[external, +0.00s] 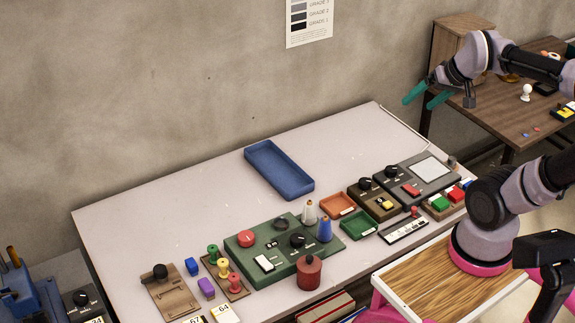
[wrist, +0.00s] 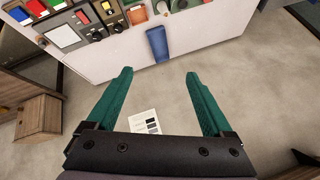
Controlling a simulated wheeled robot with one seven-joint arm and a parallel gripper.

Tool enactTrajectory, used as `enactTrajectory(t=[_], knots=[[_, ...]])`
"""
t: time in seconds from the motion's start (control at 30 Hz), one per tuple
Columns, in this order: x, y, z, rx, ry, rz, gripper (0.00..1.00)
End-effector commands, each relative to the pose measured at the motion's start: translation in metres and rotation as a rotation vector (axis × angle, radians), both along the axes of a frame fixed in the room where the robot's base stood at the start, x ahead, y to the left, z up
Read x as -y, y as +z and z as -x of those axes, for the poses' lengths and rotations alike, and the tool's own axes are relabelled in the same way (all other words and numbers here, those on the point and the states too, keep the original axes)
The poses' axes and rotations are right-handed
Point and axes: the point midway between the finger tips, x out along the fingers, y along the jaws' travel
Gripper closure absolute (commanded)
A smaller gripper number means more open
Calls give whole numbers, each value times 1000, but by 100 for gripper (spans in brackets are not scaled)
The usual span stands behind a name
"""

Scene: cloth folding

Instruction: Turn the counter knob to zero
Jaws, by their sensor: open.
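A brown box (external: 375,201) with a black knob (external: 365,183), a small digit display and a yellow button stands at the right part of the table; it is the likely counter. The digit and the knob's setting are too small to read. The box also shows near the top of the wrist view (wrist: 111,15). My gripper (external: 418,103) is open and empty, high above and beyond the table's far right end.
A dark box with a screen (external: 432,168) and another knob (external: 392,171) stands right beside the brown box. Orange (external: 336,204) and green (external: 358,224) trays adjoin it. A blue tray (external: 280,170) lies behind; the table's back left is clear.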

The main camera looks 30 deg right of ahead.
Motion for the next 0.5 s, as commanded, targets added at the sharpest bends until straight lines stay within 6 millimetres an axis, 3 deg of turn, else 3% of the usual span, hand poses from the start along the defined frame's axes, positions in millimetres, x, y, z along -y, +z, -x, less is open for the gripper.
enactTrajectory(t=[0.27, 0.5], knots=[[17, -28, -87, -105, 152, 117, 15], [37, -86, -168, -201, 322, 224, 15]])
